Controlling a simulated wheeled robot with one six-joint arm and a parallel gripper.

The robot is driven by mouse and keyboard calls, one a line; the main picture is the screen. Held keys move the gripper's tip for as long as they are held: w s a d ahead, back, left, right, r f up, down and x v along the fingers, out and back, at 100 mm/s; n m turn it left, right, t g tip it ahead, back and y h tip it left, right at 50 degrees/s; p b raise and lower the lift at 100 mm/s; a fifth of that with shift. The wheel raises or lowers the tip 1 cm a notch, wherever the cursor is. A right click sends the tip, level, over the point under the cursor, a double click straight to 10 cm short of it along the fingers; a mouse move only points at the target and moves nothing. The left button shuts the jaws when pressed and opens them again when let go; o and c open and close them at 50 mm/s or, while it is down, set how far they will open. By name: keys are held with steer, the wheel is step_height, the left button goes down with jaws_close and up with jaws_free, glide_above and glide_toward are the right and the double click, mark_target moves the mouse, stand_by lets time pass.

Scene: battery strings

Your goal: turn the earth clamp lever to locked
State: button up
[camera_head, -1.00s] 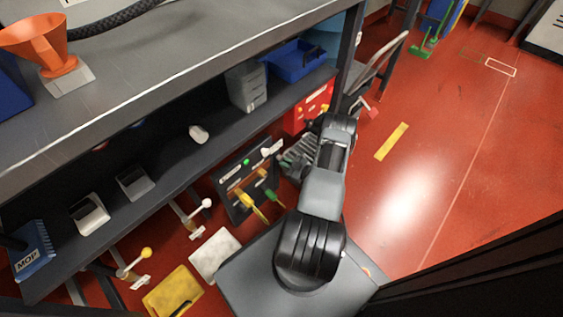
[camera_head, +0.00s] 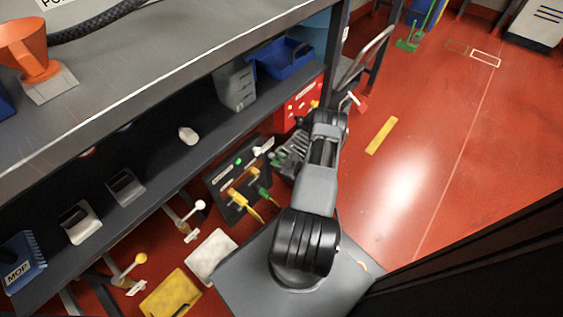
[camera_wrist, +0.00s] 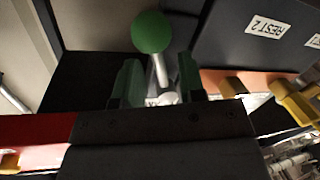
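In the wrist view a lever with a green ball knob (camera_wrist: 150,33) on a pale metal shaft stands ahead of my gripper (camera_wrist: 157,78). The two green fingers are apart, one on each side of the shaft, with gaps visible, so my gripper is open. The knob lies beyond the fingertips. The lever's base is partly hidden by the gripper body, and no locked mark is readable. In the head view my gripper (camera_head: 290,155) is low beside the dark panel (camera_head: 222,177); I cannot make out the green-knobbed lever there.
A dark box labelled REST 2 (camera_wrist: 240,45) is close on the right in the wrist view. Yellow handles (camera_head: 240,200) are on the panel. A white-knobbed lever (camera_head: 200,205) and a yellow-knobbed lever (camera_head: 140,258) stand left. The shelf (camera_head: 160,165) overhangs. Red floor (camera_head: 440,150) is clear at right.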

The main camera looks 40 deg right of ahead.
steer(key=p+v, duration=0.3)
steer(key=v, duration=1)
steer(key=shift+s, duration=0.35)
steer(key=shift+d+r, duration=0.1)
steer(key=shift+c, duration=0.5)
